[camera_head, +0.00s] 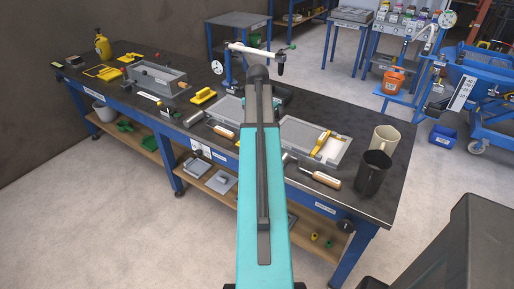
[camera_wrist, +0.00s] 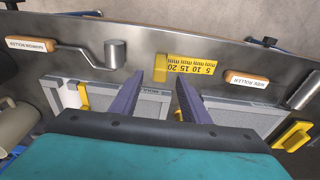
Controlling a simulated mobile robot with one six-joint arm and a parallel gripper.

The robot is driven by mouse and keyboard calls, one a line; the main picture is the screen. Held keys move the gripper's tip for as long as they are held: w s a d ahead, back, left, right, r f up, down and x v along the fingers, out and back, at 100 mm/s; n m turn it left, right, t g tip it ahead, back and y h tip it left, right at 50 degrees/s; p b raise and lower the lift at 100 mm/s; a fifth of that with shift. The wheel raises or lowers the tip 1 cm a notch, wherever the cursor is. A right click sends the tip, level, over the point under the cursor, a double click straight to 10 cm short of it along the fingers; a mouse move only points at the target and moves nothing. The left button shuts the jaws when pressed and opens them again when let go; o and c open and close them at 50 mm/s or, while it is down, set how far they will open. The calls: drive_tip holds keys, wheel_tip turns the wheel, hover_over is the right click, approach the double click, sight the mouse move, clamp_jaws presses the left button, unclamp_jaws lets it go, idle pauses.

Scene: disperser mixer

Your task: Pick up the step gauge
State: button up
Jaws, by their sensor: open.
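The step gauge (camera_wrist: 195,69) is a yellow piece printed 5, 10, 15, 20 mm. In the wrist view it lies on the dark bench top near the bench edge. My gripper (camera_wrist: 171,78) is open, its two dark fingers pointing toward the gauge. The fingertips appear close to its left part in the picture; the height gap cannot be told. Nothing is seen held.
A roller (camera_wrist: 248,79) lies right of the gauge; a wooden-handled tool (camera_wrist: 112,52) lies left. Grey trays (camera_wrist: 68,92) lie near the fingers. A beige mug (camera_head: 385,139) and black cup (camera_head: 372,174) stand at the bench's right end. A yellow bottle (camera_head: 103,45) stands far left.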

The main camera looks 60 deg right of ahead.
drive_tip(key=shift+d+f+p, duration=0.25)
drive_tip(key=shift+f+p, duration=0.2)
drive_tip(key=shift+f, duration=0.85)
drive_tip(key=shift+d+f+p, duration=0.2)
drive_tip(key=shift+f+p, duration=0.2)
drive_tip(key=shift+f, duration=0.9)
clamp_jaws()
